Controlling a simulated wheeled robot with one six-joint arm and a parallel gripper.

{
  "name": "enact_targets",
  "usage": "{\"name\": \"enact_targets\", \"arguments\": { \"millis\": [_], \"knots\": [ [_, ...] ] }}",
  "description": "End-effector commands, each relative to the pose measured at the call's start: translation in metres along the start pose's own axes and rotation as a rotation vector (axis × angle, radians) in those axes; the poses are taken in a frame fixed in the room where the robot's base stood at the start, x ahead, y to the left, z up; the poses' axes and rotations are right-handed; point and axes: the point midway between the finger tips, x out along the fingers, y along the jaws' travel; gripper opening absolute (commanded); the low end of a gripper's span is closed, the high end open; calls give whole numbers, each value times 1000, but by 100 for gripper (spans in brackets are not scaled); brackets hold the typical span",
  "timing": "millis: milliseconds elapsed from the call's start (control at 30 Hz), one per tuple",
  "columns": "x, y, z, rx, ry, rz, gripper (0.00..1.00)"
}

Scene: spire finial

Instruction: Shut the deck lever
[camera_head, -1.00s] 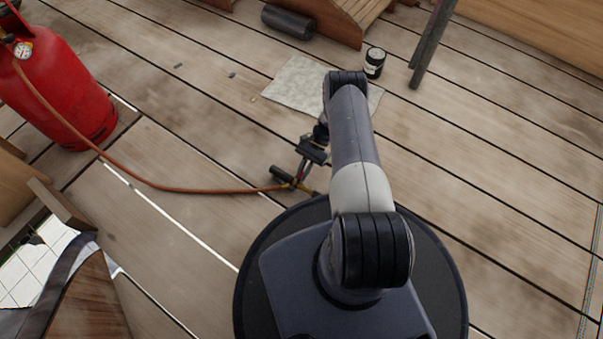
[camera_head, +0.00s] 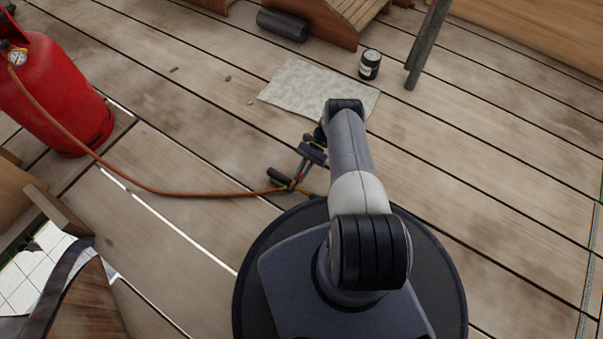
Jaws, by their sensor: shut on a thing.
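My gripper (camera_head: 299,178) points down at the deck, just in front of my round base. It is shut on a small fitting at the end of an orange hose, with a black cylinder (camera_head: 278,176) on its left and yellow parts (camera_head: 303,190) beside it. A small red part shows near the fingertips. The fitting is tiny here and partly covered by my gripper. I cannot tell which part of it is the lever, nor its exact position.
The orange hose (camera_head: 165,191) runs across the planks to a red gas cylinder (camera_head: 52,95) at the left. The planks at right are clear.

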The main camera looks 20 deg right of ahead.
Motion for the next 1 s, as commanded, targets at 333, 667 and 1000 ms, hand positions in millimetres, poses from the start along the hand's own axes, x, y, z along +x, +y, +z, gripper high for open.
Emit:
{"name": "enact_targets", "arguments": {
  "millis": [333,667,1000],
  "knots": [
    [1,1,0,2,-1,2,30],
    [-2,0,0,1,0,1,33],
    [-43,0,-1,1,1,0,33]
  ]
}}
